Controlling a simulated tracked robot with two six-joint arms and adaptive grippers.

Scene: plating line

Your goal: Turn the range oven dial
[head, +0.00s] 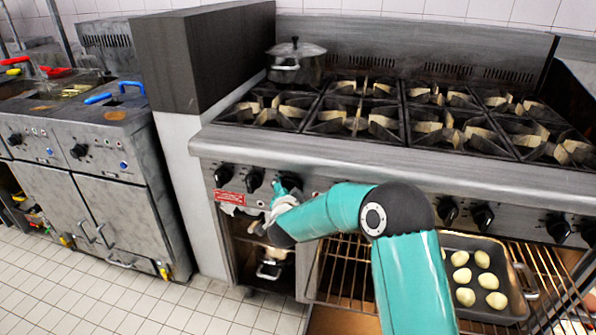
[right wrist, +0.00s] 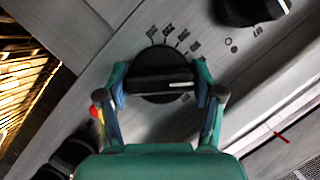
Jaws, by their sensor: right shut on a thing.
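The range oven dial (right wrist: 160,72) is a round black knob with a pale-edged bar across it. It sits on the grey steel panel with printed marks around its upper side. My right gripper (right wrist: 160,88) has one finger on each side of the dial and is shut on it. In the head view my right gripper (head: 282,193) is at the front panel of the range (head: 400,165), left of my turquoise arm. There the dial is largely hidden behind the gripper. My left gripper is not in view.
Other black dials (head: 254,180) sit along the same panel, close to the gripper. An oven rack (head: 345,265) sticks out below, bearing a tray (head: 452,238) with several pale dough balls. A lidded pot (head: 296,65) stands on the range top. Fryers (head: 95,140) stand at left.

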